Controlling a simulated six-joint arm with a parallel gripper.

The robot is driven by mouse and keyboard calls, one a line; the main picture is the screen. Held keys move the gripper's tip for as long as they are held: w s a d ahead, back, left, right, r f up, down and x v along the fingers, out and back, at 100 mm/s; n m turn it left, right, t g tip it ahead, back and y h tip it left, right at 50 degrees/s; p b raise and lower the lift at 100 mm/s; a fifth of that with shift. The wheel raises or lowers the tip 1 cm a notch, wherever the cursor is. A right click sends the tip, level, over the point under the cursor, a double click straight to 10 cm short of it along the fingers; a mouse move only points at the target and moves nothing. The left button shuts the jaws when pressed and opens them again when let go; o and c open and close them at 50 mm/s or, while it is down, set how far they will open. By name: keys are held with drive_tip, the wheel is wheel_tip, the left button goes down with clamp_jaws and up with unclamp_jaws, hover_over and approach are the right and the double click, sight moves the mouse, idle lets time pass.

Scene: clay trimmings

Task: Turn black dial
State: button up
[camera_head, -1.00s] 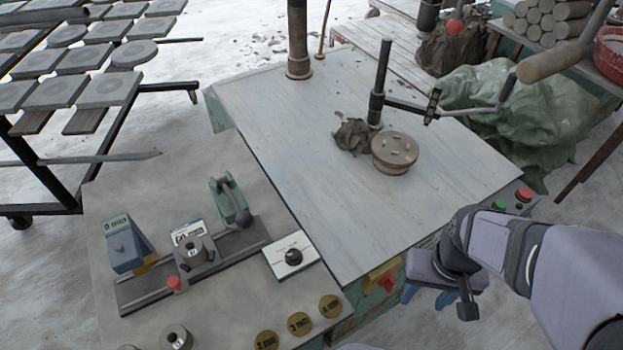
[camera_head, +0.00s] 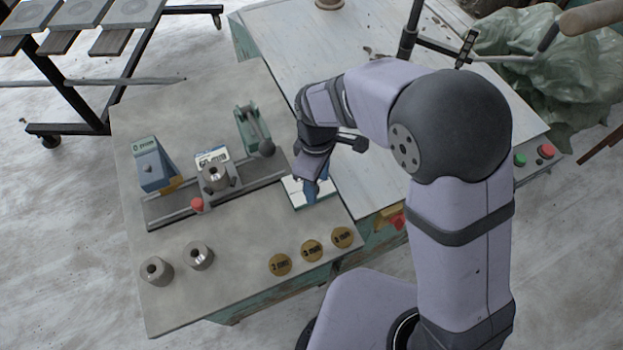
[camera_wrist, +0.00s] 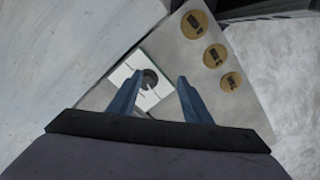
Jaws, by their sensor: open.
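The black dial (camera_wrist: 149,79) sits on a small white panel (camera_wrist: 126,71) on the grey work surface. In the wrist view it lies beyond and between the two blue fingers of my gripper (camera_wrist: 155,86), which are open and empty. In the head view my gripper (camera_head: 314,190) points down over the white panel (camera_head: 295,194) and hides the dial. I cannot tell how far the fingertips are above the dial.
Several brass discs (camera_head: 312,251) lie near the front edge. Two metal collars (camera_head: 198,255) stand at the left front. A rail fixture (camera_head: 217,178) and a green lever clamp (camera_head: 253,130) are left of my gripper. Red and green buttons (camera_head: 546,151) are at far right.

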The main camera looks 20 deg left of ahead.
drive_tip(key=w+a+r+n, duration=0.1)
drive_tip(key=n, duration=0.1)
drive_tip(key=w+a+r+n, duration=0.1)
drive_tip(key=n, duration=0.1)
drive_tip(key=shift+w+a+r+n+t+y, duration=0.1)
drive_tip(key=shift+w+a+n+t+y, duration=0.1)
drive_tip(key=shift+a+n+t+y, duration=0.1)
drive_tip(key=shift+w+r+n, duration=0.1)
drive_tip(key=shift+r+n, duration=0.05)
drive_tip(key=shift+n, duration=1.05)
drive_tip(key=n, duration=0.3)
drive_tip(key=shift+d, duration=0.1)
drive_tip(key=n, duration=0.3)
drive_tip(key=shift+s+d+n, duration=0.1)
drive_tip(key=shift+s+n, duration=0.1)
drive_tip(key=shift+n, duration=0.1)
drive_tip(key=shift+f+p, duration=0.85)
drive_tip(key=shift+f, duration=2.85)
drive_tip(key=c, duration=1.1)
